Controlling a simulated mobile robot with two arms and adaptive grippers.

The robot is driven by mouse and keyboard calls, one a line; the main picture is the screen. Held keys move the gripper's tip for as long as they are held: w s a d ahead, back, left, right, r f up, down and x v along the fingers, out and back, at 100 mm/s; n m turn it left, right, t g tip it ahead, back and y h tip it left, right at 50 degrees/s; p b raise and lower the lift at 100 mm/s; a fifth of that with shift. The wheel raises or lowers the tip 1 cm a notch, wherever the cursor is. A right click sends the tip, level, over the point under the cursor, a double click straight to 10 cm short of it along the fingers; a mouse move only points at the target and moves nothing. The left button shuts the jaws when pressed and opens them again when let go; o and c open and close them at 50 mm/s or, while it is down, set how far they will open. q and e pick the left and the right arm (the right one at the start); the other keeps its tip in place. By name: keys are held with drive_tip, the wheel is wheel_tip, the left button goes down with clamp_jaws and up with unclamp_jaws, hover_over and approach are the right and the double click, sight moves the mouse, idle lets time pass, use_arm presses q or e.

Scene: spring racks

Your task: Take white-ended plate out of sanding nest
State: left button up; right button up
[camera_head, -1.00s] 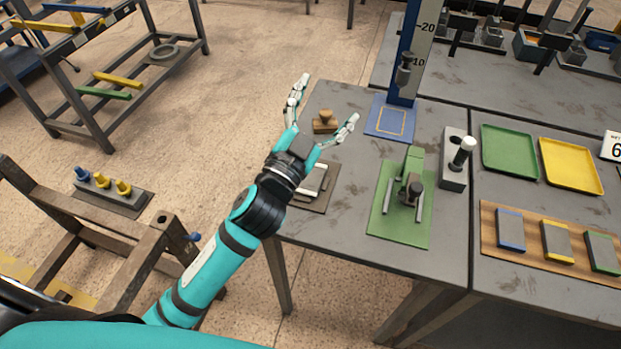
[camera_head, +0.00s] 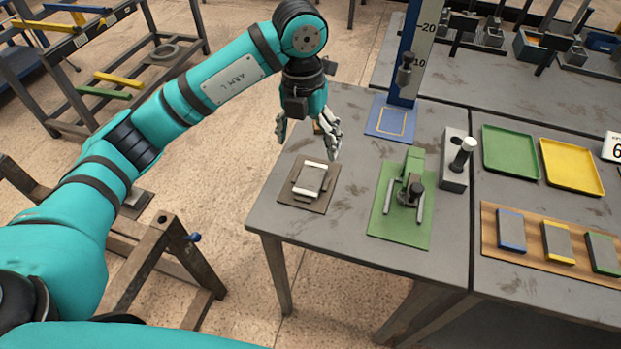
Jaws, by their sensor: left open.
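The white-ended plate (camera_head: 310,180) is a small grey block with white ends. It lies in the sanding nest (camera_head: 318,206), a dark brown base at the left of the near table. My left gripper (camera_head: 308,145) points down above and just beyond the nest, with its fingers spread and nothing between them. It is apart from the plate. My right gripper does not show.
A green mat (camera_head: 425,236) with a green clamp-like tool (camera_head: 412,170) lies right of the nest. A blue gauge post (camera_head: 409,60) stands behind. A grey block with a white-topped peg (camera_head: 453,165) is further right. A brown wooden piece is mostly hidden behind my left gripper.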

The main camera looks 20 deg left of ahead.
use_arm(q)
drive_tip(key=a, duration=0.1)
drive_tip(key=p, duration=0.3)
hover_over(305, 192)
drive_tip(key=shift+y, duration=0.3)
drive_tip(key=f, duration=1.1)
drive_tip(key=shift+s+f, duration=0.25)
drive_tip(key=shift+s, duration=0.05)
wheel_tip(305, 192, down, 5)
drive_tip(key=shift+w+r+p, duration=0.15)
drive_tip(key=shift+p, duration=0.95)
drive_tip(key=shift+f, duration=0.45)
drive_tip(key=shift+c, duration=0.2)
drive_tip(key=c, duration=1.3)
drive_tip(key=shift+w+r, duration=0.1)
drive_tip(key=shift+w, duration=0.05)
drive_tip(key=shift+c, duration=0.3)
